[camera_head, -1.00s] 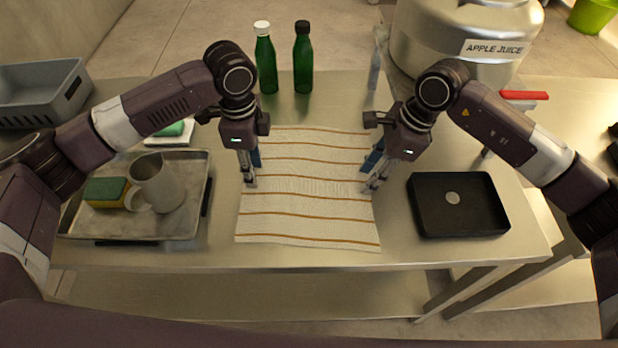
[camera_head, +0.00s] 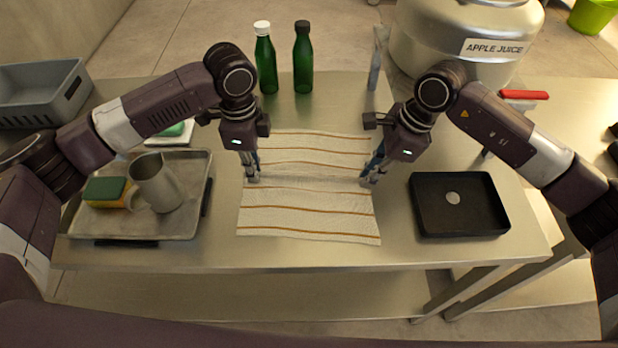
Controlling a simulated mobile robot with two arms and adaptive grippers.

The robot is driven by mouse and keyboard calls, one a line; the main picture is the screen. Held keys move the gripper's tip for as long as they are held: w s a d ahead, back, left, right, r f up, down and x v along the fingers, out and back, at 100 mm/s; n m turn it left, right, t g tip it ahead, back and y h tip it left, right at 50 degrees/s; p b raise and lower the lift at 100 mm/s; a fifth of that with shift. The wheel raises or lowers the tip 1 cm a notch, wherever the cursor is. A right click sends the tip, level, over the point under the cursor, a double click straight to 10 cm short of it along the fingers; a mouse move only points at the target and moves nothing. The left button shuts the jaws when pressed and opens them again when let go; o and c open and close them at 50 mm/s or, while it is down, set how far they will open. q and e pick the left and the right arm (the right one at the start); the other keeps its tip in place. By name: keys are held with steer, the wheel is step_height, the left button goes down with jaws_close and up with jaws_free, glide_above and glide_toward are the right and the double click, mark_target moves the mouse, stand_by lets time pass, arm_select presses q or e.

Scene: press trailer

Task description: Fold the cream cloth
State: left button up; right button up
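The cream cloth (camera_head: 308,212) with brown stripes lies on the metal table, running from the middle toward the front. A raised crease crosses its middle, level with my fingertips. My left gripper (camera_head: 252,179) is at the cloth's left edge, pointing down. My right gripper (camera_head: 371,181) is at the right edge at about the same height in the picture. Their fingers look close together at the cloth's edges, but the fingertips are too small to tell whether they pinch the fabric.
A metal tray (camera_head: 188,222) with a mug (camera_head: 157,184) and a sponge (camera_head: 104,191) stands left. A black tray (camera_head: 429,227) stands right. Two green bottles (camera_head: 266,66) (camera_head: 303,60) and a clear bottle (camera_head: 375,70) stand behind. Bare table (camera_head: 330,105) lies behind the cloth.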

arm_select(q)
steer(key=shift+f, duration=0.2)
jaws_close()
arm_select(e)
steer(key=shift+s+f, duration=0.1)
steer(key=shift+f, duration=0.1)
jaws_close()
arm_select(q)
steer(key=shift+s, duration=0.1)
stand_by(0.4)
